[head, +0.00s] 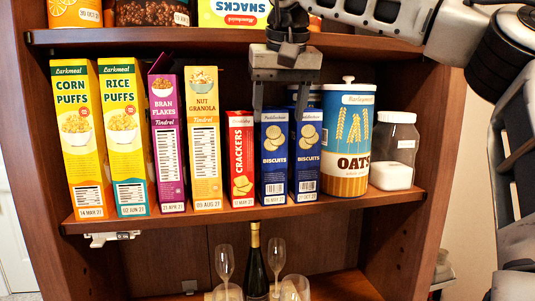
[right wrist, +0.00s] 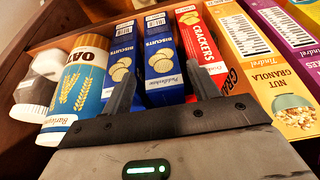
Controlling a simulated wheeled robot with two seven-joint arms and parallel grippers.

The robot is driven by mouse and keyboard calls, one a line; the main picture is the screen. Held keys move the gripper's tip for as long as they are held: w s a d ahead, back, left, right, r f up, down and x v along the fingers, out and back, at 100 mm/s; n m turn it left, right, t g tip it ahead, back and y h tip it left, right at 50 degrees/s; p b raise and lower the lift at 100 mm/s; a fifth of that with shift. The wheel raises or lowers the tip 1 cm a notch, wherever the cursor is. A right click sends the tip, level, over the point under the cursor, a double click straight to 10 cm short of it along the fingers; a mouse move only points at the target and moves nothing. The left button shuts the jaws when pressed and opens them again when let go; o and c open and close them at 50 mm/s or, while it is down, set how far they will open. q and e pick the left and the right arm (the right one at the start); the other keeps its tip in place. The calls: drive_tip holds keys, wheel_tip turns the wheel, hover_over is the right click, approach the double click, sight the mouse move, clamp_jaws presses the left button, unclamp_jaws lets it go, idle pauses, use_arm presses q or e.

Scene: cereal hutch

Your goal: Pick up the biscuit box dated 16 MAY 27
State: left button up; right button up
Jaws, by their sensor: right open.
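Two blue biscuit boxes stand upright side by side on the middle shelf, the left one (head: 274,165) and the right one (head: 306,160). Each has a small date label at its foot, too small for me to read surely. My right gripper (head: 280,103) is open and empty, pointing down in front of the boxes' upper part. In the right wrist view its fingers (right wrist: 162,88) straddle the line of the left biscuit box (right wrist: 161,50), one over the right biscuit box (right wrist: 124,45), the other over the crackers. I cannot tell whether they touch. My left gripper is out of view.
A red crackers box (head: 241,160) stands left of the biscuits, then a granola box (head: 204,140) and other cereals. An oats canister (head: 345,140) and a lidded jar (head: 394,150) stand right. The upper shelf (head: 180,36) lies above; glasses and a bottle (head: 255,265) stand below.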

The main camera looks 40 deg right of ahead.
sight(275, 147)
drive_tip(key=x, duration=0.8)
drive_tip(key=shift+s+a, duration=0.1)
drive_tip(key=c, duration=1)
